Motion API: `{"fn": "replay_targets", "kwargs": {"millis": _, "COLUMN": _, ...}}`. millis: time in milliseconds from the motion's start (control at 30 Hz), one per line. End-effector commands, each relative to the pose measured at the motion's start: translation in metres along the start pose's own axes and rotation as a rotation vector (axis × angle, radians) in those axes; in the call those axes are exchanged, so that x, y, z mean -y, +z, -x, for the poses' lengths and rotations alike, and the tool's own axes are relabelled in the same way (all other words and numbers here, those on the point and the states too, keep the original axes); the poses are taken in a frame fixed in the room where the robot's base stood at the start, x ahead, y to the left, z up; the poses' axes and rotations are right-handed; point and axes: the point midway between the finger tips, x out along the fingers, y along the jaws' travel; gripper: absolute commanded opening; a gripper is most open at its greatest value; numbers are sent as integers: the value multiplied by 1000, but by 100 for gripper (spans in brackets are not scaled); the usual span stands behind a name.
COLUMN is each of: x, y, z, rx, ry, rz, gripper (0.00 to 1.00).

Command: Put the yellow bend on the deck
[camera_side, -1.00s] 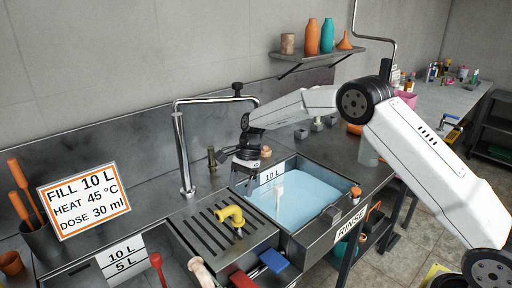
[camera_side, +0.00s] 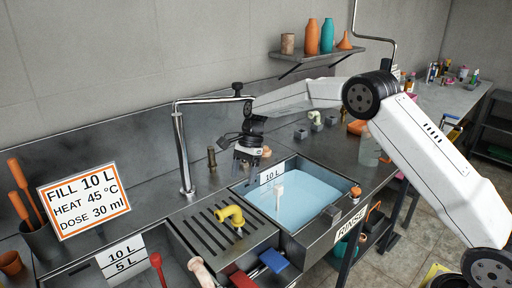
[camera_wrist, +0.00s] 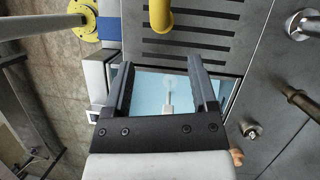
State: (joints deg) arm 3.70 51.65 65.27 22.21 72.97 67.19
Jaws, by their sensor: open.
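The yellow bend (camera_side: 231,215) is a curved pipe piece on the slotted grey deck (camera_side: 200,228), left of the water basin; part of it shows at the top of the wrist view (camera_wrist: 160,14). My gripper (camera_side: 246,172) hangs above the back left corner of the basin, behind the bend and apart from it. In the wrist view its two fingers (camera_wrist: 159,60) are spread with nothing between them; water and a pale upright piece show beyond them.
The blue water basin (camera_side: 337,211) adjoins the deck on the right. A tall tap (camera_side: 183,150) rises behind the deck. A red block (camera_side: 242,280) and a blue block (camera_side: 274,260) sit at the front edge. A sign (camera_side: 84,201) stands at the left.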

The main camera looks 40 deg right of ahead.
Motion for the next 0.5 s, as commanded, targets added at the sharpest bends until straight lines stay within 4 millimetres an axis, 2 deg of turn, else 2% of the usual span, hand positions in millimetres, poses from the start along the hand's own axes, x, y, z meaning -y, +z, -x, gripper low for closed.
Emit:
{"fn": "replay_targets", "kwargs": {"millis": 267, "x": -14, "y": 2, "z": 2, "rx": -41, "ry": -14, "rz": 82, "gripper": 74}}
{"fn": "replay_targets", "kwargs": {"millis": 500, "x": -49, "y": 4, "z": 5, "rx": -134, "ry": -31, "rz": 279, "gripper": 74}}
